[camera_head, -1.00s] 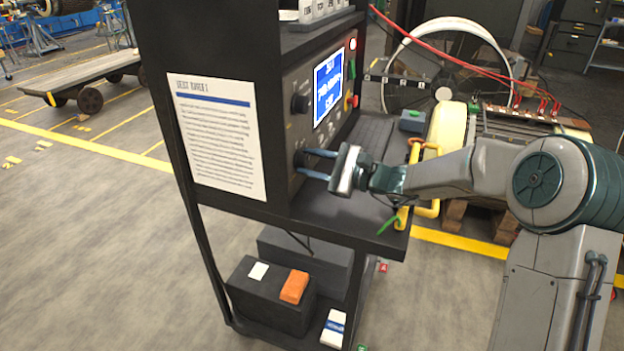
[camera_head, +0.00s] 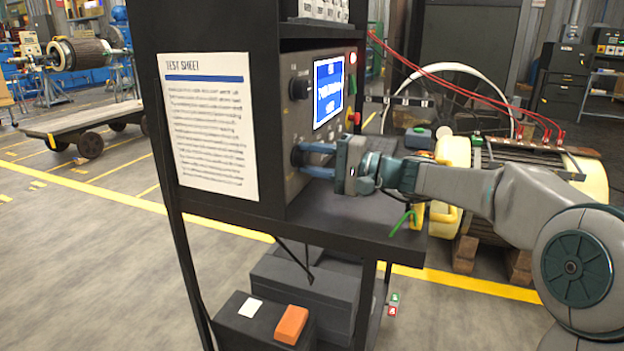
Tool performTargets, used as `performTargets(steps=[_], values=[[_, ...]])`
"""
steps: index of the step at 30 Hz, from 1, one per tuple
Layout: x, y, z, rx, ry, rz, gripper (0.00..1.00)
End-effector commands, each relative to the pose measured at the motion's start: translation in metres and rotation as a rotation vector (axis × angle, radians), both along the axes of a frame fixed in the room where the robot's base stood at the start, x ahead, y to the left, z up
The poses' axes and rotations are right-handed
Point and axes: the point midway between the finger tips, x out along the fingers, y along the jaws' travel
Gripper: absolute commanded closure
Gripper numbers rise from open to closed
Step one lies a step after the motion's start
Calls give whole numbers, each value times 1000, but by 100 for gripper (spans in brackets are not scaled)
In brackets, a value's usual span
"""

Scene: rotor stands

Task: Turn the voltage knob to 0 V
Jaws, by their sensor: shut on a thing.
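The test cabinet's front panel (camera_head: 292,118) carries two black knobs on its left side. The upper knob (camera_head: 299,88) is free, left of the lit blue screen (camera_head: 328,91). My gripper (camera_head: 303,156) reaches in from the right and is shut on the lower knob (camera_head: 296,156), its blue fingers on either side of it. The fingers partly hide this knob. The knob labels and its pointer are too small to read, so I cannot tell its setting or which knob is for voltage.
A black shelf (camera_head: 375,228) juts out below my gripper. A red lamp (camera_head: 352,58) and small buttons sit right of the screen. A large rotor (camera_head: 520,160) with red cables (camera_head: 460,82) stands behind my arm. Open floor (camera_head: 90,260) lies left of the cabinet.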

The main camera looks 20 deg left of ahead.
Motion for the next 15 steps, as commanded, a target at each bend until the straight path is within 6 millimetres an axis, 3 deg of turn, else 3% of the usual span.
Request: performTargets(steps=[1, 15], values=[[0, 0, -6, -3, -28, 1, 89], [0, 0, -2, -14, -148, 2, 89]])
